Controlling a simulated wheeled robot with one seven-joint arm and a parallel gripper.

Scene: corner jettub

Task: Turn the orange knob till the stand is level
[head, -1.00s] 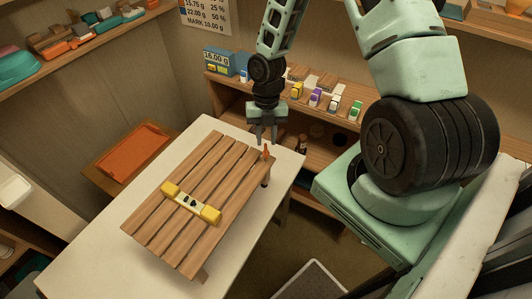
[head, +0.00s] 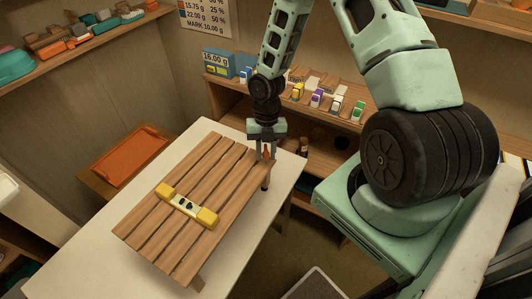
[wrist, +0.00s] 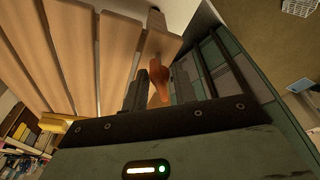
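The slatted wooden stand (head: 222,178) is on the pale table, with a yellow-ended spirit level (head: 187,204) lying across its slats. The bubble is too small to read. The orange knob (head: 266,156) is at the stand's far right corner, above a dark leg. My gripper (head: 266,153) points down over that corner. In the wrist view, the orange knob (wrist: 159,82) is between the two dark fingers of my gripper (wrist: 159,90). The fingers look open, one on each side of it, and I see no clear contact.
The pale table (head: 72,250) has bare room around the stand. An orange tray (head: 130,155) is on a low surface at left. A wooden shelf (head: 232,100) with small coloured items and a blue box (head: 218,62) is behind my gripper.

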